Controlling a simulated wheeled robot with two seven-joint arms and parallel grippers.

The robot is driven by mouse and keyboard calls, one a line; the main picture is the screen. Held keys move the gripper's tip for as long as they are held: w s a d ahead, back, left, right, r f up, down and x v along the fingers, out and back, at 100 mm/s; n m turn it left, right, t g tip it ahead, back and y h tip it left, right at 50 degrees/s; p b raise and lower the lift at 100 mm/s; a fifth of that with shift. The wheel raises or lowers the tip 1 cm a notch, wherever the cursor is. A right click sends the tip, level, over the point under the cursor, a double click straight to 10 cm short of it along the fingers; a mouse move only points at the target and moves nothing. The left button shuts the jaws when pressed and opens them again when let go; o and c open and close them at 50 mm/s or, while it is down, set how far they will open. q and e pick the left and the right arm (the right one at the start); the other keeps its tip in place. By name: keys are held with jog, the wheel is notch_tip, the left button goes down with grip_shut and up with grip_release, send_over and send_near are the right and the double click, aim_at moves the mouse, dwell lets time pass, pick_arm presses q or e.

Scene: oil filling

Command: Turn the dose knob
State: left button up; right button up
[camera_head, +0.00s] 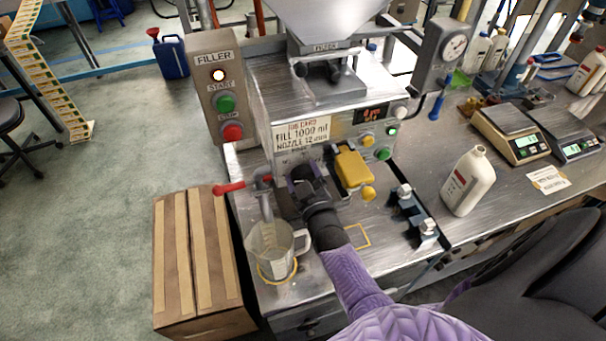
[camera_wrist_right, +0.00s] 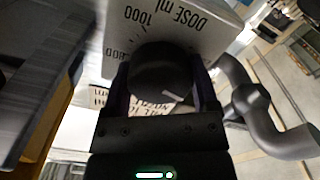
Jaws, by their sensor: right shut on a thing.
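The black round dose knob (camera_wrist_right: 165,70) sits on the filler's front face, with a white mark on its lower part in the right wrist view. The scale plate (camera_wrist_right: 203,35) behind it reads "DOSE ml", with 1000 and 800 visible. My right gripper (camera_wrist_right: 163,85) is shut on the knob, with one finger on each side. In the head view, my right gripper (camera_head: 303,179) is at the filler machine's (camera_head: 290,90) lower front, below the job card (camera_head: 302,133), and hides the knob. The card reads "FILL 1000 ml". My left gripper is not in view.
A clear jug (camera_head: 270,250) stands left of my right wrist, under a spout with a red lever (camera_head: 229,188). A yellow block (camera_head: 354,168) is just right of the gripper. A white bottle (camera_head: 467,182) and scales (camera_head: 510,132) stand further right.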

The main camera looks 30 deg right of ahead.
jog(key=shift+f, duration=0.1)
dwell(0.3)
jog(key=o, duration=1.1)
jog(key=p+v, duration=0.1)
jog(key=v, duration=0.9)
jog(key=s+a+f+g+y+b, duration=0.25)
jog(key=s+f+b, duration=0.2)
jog(key=f, duration=0.65)
jog(key=s+a+f+g+y+b, duration=0.1)
jog(key=s+a+f+g+b, duration=0.25)
jog(key=f, duration=0.75)
jog(key=s+f+g+y+b, duration=0.1)
jog(key=s+f+g+b, duration=0.4)
jog(key=f, duration=0.6)
jog(key=s+f+g+b, duration=0.2)
jog(key=s+f, duration=0.2)
jog(key=s, duration=0.1)
jog(key=s+d+f+g+b, duration=0.1)
jog(key=s+f+g+b, duration=0.1)
jog(key=s+f, duration=0.3)
jog(key=s+d+f+g+b, duration=0.1)
jog(key=s+f+b, duration=0.3)
jog(key=s+f, duration=0.1)
jog(key=shift+s+m+g, duration=0.3)
jog(key=shift+s+g, duration=0.1)
jog(key=shift+s, duration=0.4)
